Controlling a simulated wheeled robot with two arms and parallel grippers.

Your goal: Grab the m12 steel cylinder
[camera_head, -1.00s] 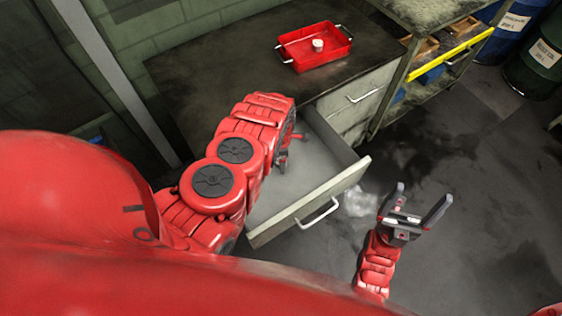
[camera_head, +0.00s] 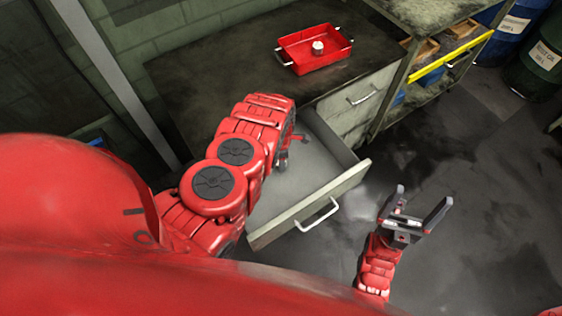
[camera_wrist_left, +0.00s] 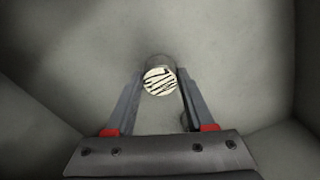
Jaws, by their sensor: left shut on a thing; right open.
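A short round cylinder with a pale, black-striped top (camera_wrist_left: 160,81) stands between the fingertips of my left gripper (camera_wrist_left: 160,74) in the left wrist view, above the grey drawer floor. The left gripper is shut on it. I cannot tell whether the cylinder touches the floor, and no size marking is readable. In the head view my left arm reaches into the open drawer (camera_head: 312,207) and mostly hides the hand. My right gripper (camera_head: 421,207) is open and empty, to the right of the drawer front.
A red tray (camera_head: 309,63) holding a small pale cylinder (camera_head: 318,47) sits on the dark worktop (camera_head: 210,75). A shelf unit with a yellow bar (camera_head: 445,57) stands at the right. Drums (camera_head: 537,55) stand behind it. The floor right of the drawer is open.

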